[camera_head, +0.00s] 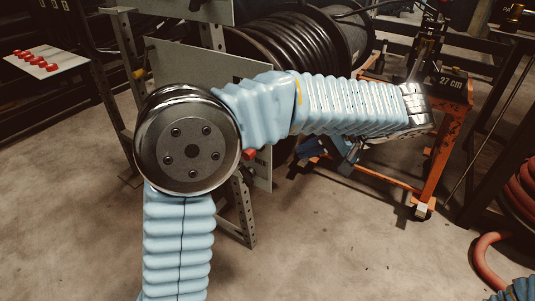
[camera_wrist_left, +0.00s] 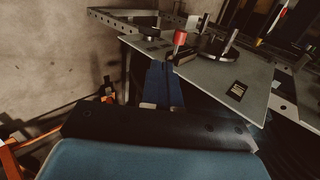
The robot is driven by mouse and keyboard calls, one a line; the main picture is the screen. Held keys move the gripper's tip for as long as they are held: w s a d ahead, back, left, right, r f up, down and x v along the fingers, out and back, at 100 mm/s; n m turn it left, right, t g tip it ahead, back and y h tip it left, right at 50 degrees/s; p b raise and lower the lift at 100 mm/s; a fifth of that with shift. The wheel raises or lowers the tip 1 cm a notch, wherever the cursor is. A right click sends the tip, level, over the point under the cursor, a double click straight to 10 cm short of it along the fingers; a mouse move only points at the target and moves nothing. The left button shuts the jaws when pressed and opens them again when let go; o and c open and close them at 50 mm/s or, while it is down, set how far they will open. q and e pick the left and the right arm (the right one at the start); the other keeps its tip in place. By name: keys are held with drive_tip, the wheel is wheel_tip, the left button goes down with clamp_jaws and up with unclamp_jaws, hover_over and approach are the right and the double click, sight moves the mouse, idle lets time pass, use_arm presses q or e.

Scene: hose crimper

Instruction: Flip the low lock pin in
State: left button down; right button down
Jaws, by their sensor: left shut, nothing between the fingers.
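A grey panel (camera_head: 262,172) stands on a metal frame, partly hidden behind my left arm in the head view. A small red part (camera_head: 248,154) shows at its edge. In the left wrist view the panel (camera_wrist_left: 225,72) carries a red-tipped pin (camera_wrist_left: 180,39) and a metal post (camera_wrist_left: 231,40) on a round base. I cannot tell which is the low lock pin. My left gripper (camera_wrist_left: 158,66) has dark blue fingers, shut and empty, ending close to the red-tipped pin; contact is unclear. In the head view the gripper (camera_head: 300,152) is partly hidden under my forearm. My right gripper is out of view.
A black hose reel (camera_head: 295,45) stands behind the panel. An orange cart (camera_head: 440,150) with a "27 cm" label is at the right. Red hose (camera_head: 485,255) lies at the far right. A white board with red pieces (camera_head: 45,62) is at the left. The front floor is clear.

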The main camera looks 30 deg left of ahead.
use_arm(q)
drive_tip(key=shift+f, duration=0.1)
drive_tip(key=a+r+b+x, duration=0.1)
drive_tip(key=a+r+x, duration=0.1)
drive_tip(key=x, duration=1.1)
drive_tip(key=shift+w+a, duration=0.15)
drive_tip(key=shift+a, duration=1.55)
